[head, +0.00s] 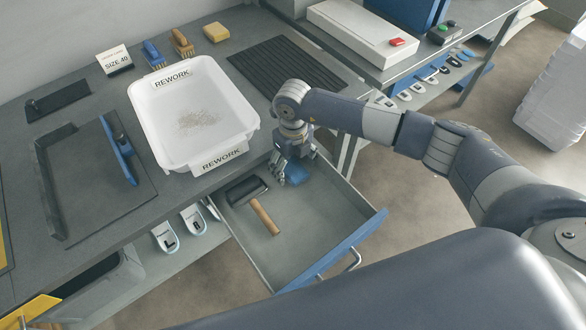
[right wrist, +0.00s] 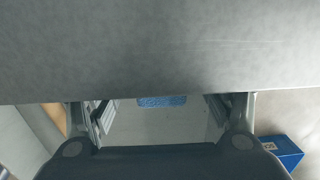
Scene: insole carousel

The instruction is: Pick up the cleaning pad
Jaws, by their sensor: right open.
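The cleaning pad (head: 295,174), a small blue block, lies in the open drawer near its back right corner, partly hidden by my gripper. In the right wrist view its blue textured top (right wrist: 162,101) shows between the fingers, partly cut off by a grey surface. My right gripper (head: 285,171) points down into the drawer beside and above the pad. Its fingers stand apart with the pad untouched as far as I can tell; they also show in the right wrist view (right wrist: 162,118). My left gripper is not in view.
The drawer (head: 318,222) also holds a roller with a wooden handle (head: 264,216). The bench top overhangs its back. On the bench stand a white REWORK tray (head: 160,118), two brushes (head: 182,42), a yellow sponge (head: 216,32) and a ribbed black mat (head: 285,68).

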